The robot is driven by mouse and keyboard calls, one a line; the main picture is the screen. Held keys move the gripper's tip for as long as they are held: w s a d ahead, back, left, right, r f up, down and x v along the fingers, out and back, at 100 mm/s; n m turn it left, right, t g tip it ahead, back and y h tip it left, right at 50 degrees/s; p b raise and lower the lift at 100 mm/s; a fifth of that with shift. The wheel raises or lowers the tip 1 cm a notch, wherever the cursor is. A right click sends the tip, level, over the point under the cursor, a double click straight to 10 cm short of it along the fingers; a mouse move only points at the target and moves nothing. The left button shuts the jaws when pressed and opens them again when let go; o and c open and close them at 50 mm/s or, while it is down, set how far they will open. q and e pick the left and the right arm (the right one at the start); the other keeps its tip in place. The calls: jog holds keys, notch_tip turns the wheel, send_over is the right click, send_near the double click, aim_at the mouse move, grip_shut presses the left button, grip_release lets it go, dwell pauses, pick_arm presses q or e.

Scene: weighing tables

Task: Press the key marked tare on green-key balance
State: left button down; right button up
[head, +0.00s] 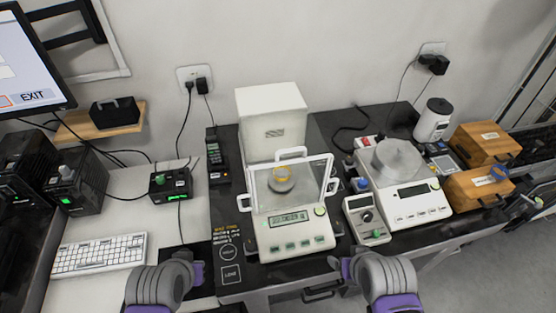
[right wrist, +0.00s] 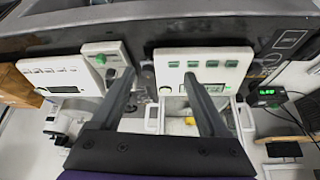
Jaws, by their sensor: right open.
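The green-key balance (head: 290,248) stands on the black bench, a white unit with a glass draft shield (head: 262,200), a lit display and a row of green keys along its front.
A second balance (head: 415,204) with a round metal pan stands to the right, and a small meter (head: 366,220) sits between the two balances. A keyboard (head: 98,255) lies on the left table. Wooden boxes (head: 478,187) stand at the far right.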

dwell(0.3)
grip_shut()
dwell(1.6)
